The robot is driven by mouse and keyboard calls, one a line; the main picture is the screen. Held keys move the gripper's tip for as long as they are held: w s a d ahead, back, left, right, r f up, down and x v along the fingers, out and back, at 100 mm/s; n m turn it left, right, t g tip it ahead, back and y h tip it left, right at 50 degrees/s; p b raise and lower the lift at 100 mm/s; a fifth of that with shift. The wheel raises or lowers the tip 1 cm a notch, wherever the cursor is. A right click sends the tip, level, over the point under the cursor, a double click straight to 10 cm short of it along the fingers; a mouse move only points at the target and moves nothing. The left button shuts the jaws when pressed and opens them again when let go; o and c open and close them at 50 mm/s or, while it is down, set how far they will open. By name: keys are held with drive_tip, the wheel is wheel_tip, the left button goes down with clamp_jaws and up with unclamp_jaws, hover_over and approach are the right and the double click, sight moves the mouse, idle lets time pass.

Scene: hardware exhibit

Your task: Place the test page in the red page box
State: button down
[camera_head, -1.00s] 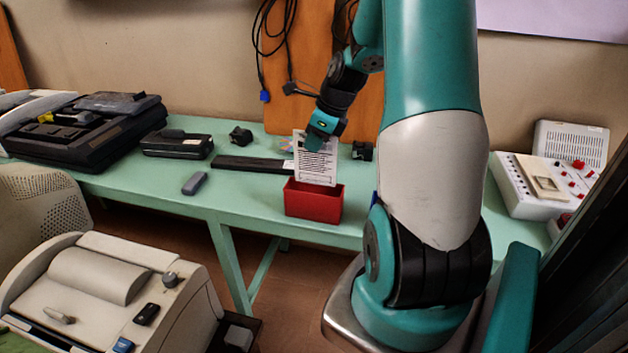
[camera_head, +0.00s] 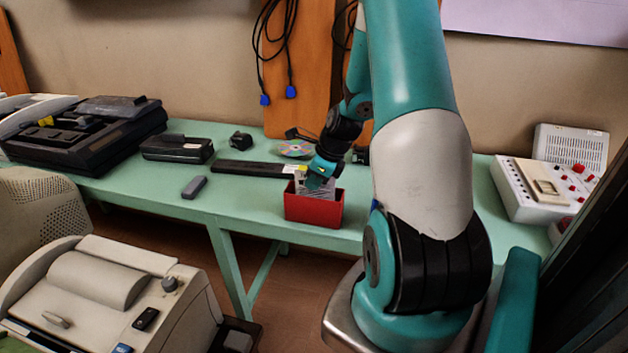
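The red page box (camera_head: 313,210) stands near the front edge of the green table. My gripper (camera_head: 316,180) is right at the box opening, at the top of the page. Its fingers are small and partly hidden against the page and box, so I cannot tell whether they are still closed on the page.
A long black bar (camera_head: 250,168) and a shiny disc (camera_head: 296,149) lie behind the box. A small grey device (camera_head: 194,187) lies to the left. A white control panel (camera_head: 535,188) is at the right. A printer (camera_head: 115,295) stands in front.

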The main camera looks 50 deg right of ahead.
drive_tip(key=c, duration=1.4)
unclamp_jaws()
drive_tip(key=shift+o, duration=0.2)
drive_tip(key=v, duration=1.2)
drive_tip(key=w+a+r+n+g+y, duration=0.1)
drive_tip(key=a+r+n, duration=0.2)
drive_tip(key=a+n, duration=0.75)
drive_tip(key=w+a+r+n+y, duration=0.1)
drive_tip(key=w+a+r+n, duration=0.15)
drive_tip(key=a+n, duration=0.8)
drive_tip(key=s+a+r+n+g, duration=0.1)
drive_tip(key=s+a+r+n, duration=0.1)
drive_tip(key=s+a+n, duration=0.5)
drive_tip(key=s+a+r+n+g, duration=0.1)
drive_tip(key=s+a+n+g, duration=0.1)
drive_tip(key=s+a+n, duration=0.5)
drive_tip(key=a+n, duration=0.3)
drive_tip(key=a, duration=0.2)
drive_tip(key=shift+s+r+n+y, duration=0.3)
drive_tip(key=shift+r, duration=0.05)
